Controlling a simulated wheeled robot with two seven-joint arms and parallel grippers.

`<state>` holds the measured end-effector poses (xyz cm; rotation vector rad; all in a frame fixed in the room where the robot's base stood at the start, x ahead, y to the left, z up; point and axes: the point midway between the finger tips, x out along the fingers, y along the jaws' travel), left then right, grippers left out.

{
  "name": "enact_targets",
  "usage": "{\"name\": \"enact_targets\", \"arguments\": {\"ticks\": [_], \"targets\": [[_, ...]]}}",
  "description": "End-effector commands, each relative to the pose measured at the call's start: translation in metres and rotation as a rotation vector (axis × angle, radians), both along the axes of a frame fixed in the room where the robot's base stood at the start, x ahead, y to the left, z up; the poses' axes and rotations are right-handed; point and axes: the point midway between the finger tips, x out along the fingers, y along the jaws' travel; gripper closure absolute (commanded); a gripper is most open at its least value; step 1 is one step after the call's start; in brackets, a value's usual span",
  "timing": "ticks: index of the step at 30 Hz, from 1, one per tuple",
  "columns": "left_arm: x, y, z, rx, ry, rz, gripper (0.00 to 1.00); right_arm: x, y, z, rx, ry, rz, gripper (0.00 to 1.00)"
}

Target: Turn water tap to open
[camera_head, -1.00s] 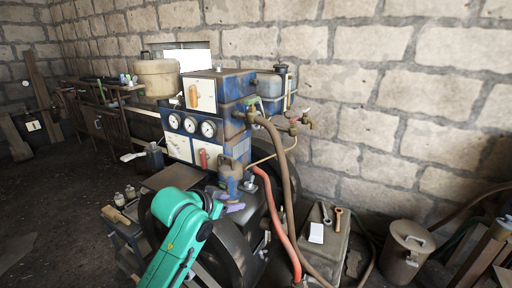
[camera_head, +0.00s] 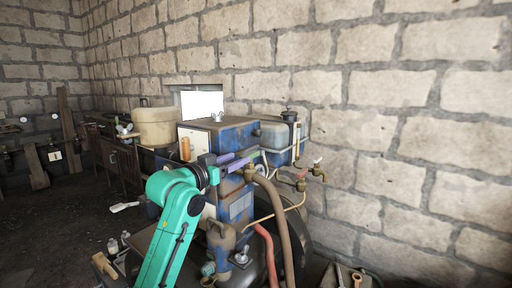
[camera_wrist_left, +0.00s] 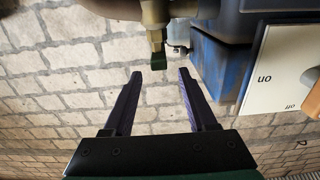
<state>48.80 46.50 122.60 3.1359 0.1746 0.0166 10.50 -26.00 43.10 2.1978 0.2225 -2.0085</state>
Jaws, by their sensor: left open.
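My left gripper (camera_head: 246,158) is open, its two purple fingers pointing right across the front of the blue machine. In the left wrist view the open fingers (camera_wrist_left: 160,74) have an empty gap between them. A brass tap (camera_wrist_left: 154,14) with a dark green tip (camera_wrist_left: 160,61) is just past the fingertips there, not gripped. In the head view a brass fitting (camera_head: 250,173) at the top of the brown hose sits close to the fingertips. Two more small brass taps (camera_head: 301,185) (camera_head: 318,173) are to the right. Which one is the water tap, I cannot tell. My right gripper is out of view.
The blue machine (camera_head: 240,206) has a white panel, marked on and off in the left wrist view (camera_wrist_left: 287,68). A brown hose (camera_head: 282,205) and a red hose (camera_head: 266,245) hang in front. A beige pot (camera_head: 157,128) stands behind left. The stone wall (camera_head: 400,110) closes the back.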

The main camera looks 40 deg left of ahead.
Motion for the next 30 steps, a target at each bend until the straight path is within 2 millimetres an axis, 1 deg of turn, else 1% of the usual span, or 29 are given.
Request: {"name": "enact_targets", "arguments": {"ticks": [1, 4, 7, 9, 13, 20, 21, 23, 24, 25, 26, 30], "targets": [[0.014, 0.001, 0.006, -0.001, 0.002, -0.001, 0.43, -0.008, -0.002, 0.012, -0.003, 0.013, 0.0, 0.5], [0.042, 0.004, 0.007, -0.001, 0.003, 0.0, 0.43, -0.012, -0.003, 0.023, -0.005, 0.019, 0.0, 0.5], [0.066, 0.007, 0.006, -0.002, 0.002, -0.001, 0.43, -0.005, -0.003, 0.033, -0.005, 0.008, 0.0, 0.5], [0.079, 0.009, 0.005, -0.003, 0.002, 0.0, 0.43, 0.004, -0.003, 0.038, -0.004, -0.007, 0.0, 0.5], [0.093, 0.01, 0.002, 0.0, 0.001, -0.001, 0.43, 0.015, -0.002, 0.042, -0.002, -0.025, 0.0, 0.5], [0.095, 0.01, 0.0, 0.001, 0.003, -0.001, 0.43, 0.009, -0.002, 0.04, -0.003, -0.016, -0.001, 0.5], [0.095, 0.01, 0.0, 0.001, 0.003, -0.001, 0.46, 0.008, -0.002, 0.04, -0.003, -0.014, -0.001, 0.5], [0.095, 0.01, 0.0, 0.001, 0.003, -0.001, 0.69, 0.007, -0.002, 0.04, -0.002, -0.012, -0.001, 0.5], [0.095, 0.01, 0.0, 0.001, 0.003, -0.001, 0.85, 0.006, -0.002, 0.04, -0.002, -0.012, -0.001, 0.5], [0.095, 0.01, 0.0, 0.001, 0.003, -0.001, 0.96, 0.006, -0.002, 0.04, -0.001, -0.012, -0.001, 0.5], [0.095, 0.01, 0.0, 0.001, 0.003, -0.001, 1.0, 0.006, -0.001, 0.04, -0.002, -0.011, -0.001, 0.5], [0.095, 0.01, 0.0, 0.001, 0.003, -0.001, 1.0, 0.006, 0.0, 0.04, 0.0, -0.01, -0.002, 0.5]]}}
